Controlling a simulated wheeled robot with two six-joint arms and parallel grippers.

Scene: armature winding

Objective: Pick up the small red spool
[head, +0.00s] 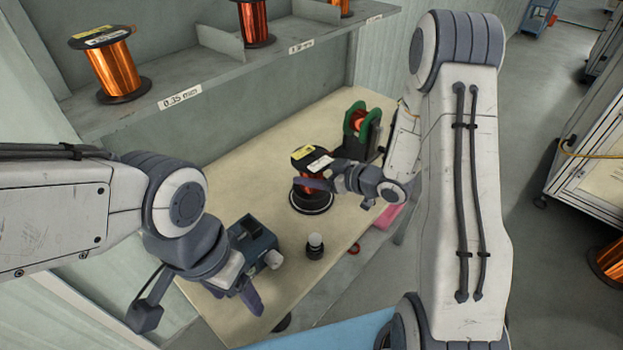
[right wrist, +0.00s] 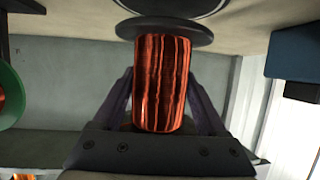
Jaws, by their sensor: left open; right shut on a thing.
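A copper-red wire spool (head: 312,184) with black flanges and a yellow-and-white label on top is at a round black base (head: 311,205) on the bench. My right gripper (head: 332,183) is shut on this spool. In the right wrist view the red-orange winding (right wrist: 163,85) sits between its two fingers; I cannot tell whether the spool touches the base. A small red ring-like thing (head: 354,248) lies near the bench's front edge; I cannot tell if it is a spool. My left gripper (head: 202,305) is open and empty at the bench's left end.
A green-flanged red reel (head: 358,119) on a dark stand is behind my right gripper. A dark blue-grey device (head: 252,243) and a small black item with a white top (head: 315,246) stand on the bench (head: 262,185). Copper spools (head: 112,68) are on the shelf above.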

